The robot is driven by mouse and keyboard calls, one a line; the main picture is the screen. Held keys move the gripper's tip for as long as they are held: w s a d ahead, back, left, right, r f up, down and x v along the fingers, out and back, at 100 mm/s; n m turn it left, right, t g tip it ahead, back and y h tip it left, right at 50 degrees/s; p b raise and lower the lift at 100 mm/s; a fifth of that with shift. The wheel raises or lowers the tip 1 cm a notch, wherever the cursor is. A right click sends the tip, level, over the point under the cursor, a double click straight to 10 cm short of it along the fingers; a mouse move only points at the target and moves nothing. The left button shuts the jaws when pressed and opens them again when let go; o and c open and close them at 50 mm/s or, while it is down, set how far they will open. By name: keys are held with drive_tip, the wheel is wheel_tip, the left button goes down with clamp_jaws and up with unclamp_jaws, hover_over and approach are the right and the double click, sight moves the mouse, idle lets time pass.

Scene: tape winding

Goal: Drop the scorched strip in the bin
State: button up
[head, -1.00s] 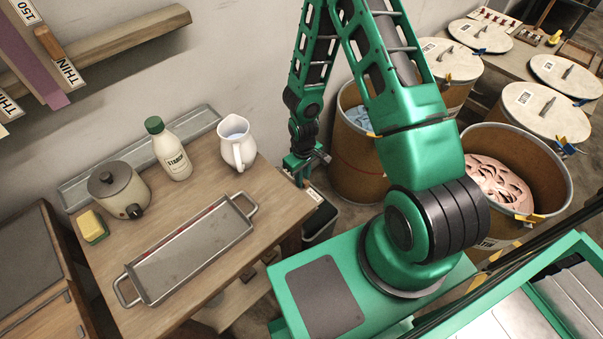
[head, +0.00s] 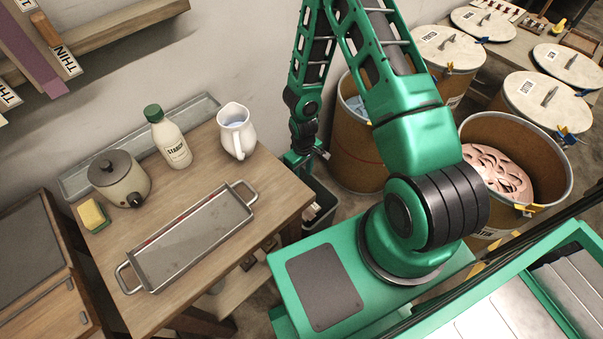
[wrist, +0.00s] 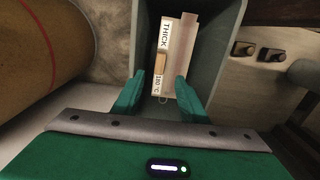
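The strip (wrist: 178,60) is pale pinkish-beige, with a THICK label, a 180 °C tag and a small wooden piece on it. It lies inside the grey bin (wrist: 224,68) in the wrist view. No scorch mark can be made out. The bin (head: 326,202) stands on the floor past the table's right end in the head view, partly hidden by my arm. My gripper (wrist: 158,96) is above the bin, its green fingers spread apart with nothing held between them. In the head view my gripper (head: 304,164) is small and its fingers are unclear.
A wooden table (head: 273,193) holds a metal tray (head: 190,243), a white jug (head: 236,131), a starch bottle (head: 170,138), a pot (head: 119,178) and a sponge (head: 92,214). Brown drums (head: 357,150) stand right of the bin. Strips hang on the wall rack (head: 110,38).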

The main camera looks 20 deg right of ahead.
wheel_tip(320, 180, up, 11)
drive_tip(key=shift+f, duration=0.15)
idle(0.7)
drive_tip(key=s+d+r+m+h, duration=0.1)
drive_tip(key=s+d+r+m, duration=0.1)
drive_tip(key=d+r, duration=0.35)
drive_tip(key=s+d+r+m, duration=0.1)
drive_tip(key=s+d+r, duration=0.15)
drive_tip(key=r, duration=0.65)
drive_tip(key=s+d+r+m+h, duration=0.1)
drive_tip(key=s+d+r+m, duration=0.1)
drive_tip(key=d+r, duration=0.45)
drive_tip(key=s+r+m+y, duration=0.2)
drive_tip(key=s+r+m, duration=0.3)
drive_tip(key=s+r, duration=0.9)
drive_tip(key=s, duration=0.4)
drive_tip(key=shift+a+r, duration=0.15)
drive_tip(key=shift+r, duration=0.25)
drive_tip(key=shift+w, duration=0.1)
